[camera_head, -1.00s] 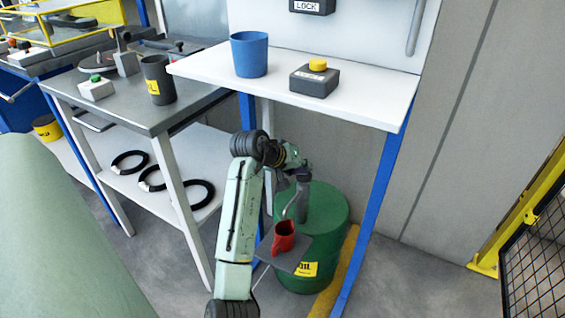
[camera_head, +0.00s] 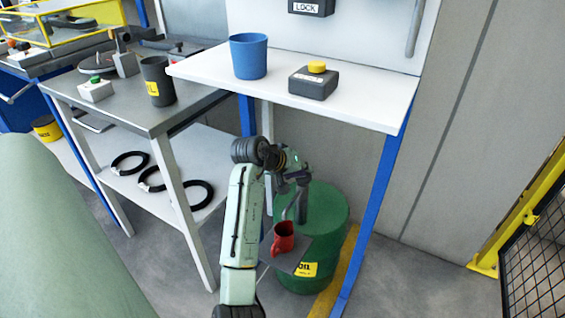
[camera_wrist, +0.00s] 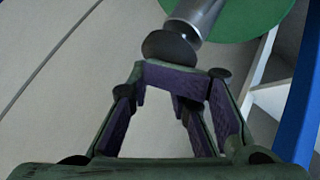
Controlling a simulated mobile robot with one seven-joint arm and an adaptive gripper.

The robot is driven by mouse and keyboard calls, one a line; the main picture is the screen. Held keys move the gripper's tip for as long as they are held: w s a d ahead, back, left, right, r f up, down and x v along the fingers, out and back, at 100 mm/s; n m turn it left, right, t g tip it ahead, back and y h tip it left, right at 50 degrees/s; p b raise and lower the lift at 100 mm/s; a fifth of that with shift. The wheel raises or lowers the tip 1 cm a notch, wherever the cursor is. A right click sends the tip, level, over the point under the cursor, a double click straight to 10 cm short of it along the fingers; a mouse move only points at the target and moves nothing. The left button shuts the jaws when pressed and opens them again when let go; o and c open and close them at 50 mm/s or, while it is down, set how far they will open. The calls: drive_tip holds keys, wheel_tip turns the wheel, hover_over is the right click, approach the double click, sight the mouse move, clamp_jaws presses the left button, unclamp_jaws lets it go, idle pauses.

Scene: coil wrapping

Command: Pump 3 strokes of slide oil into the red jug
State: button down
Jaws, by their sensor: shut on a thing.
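The red jug (camera_head: 284,238) stands on a small grey shelf (camera_head: 297,258) at the front of the green oil drum (camera_head: 325,225). A grey pump (camera_head: 301,206) rises from the drum's top, with its spout curving down towards the jug. My gripper (camera_head: 297,180) is at the top of the pump, shut on the pump handle; my own arm partly hides the grip. In the wrist view the pump handle (camera_wrist: 171,48), a dark rounded disc with a grey cylinder beyond it, lies at my fingertips (camera_wrist: 178,80). The jug's inside is too small to judge.
A white shelf (camera_head: 360,111) with a blue cup (camera_head: 248,56) and a yellow-button box (camera_head: 313,81) overhangs the drum. A grey table (camera_head: 125,113) with a dark oil cup (camera_head: 157,81) stands left. A blue post (camera_head: 375,200) is close at the right.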

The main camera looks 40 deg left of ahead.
drive_tip(key=shift+s+f+g, duration=0.15)
drive_tip(key=shift+s+f, duration=0.15)
drive_tip(key=shift+f, duration=0.3)
drive_tip(key=shift+s+f+g, duration=0.15)
drive_tip(key=shift+s+f, duration=0.1)
drive_tip(key=shift+f, duration=0.3)
wheel_tip(320, 180, up, 2)
drive_tip(key=p, duration=0.2)
drive_tip(key=shift+a+r+p, duration=0.1)
drive_tip(key=shift+r+p, duration=0.15)
drive_tip(key=shift+p, duration=0.1)
wheel_tip(320, 180, up, 3)
drive_tip(key=shift+s+r+p, duration=0.1)
drive_tip(key=shift+p, duration=1)
drive_tip(key=shift+r+p, duration=0.35)
drive_tip(key=shift+r, duration=0.05)
drive_tip(key=shift+w+d+r, duration=0.1)
drive_tip(key=shift+w+d, duration=0.1)
drive_tip(key=shift+w, duration=0.1)
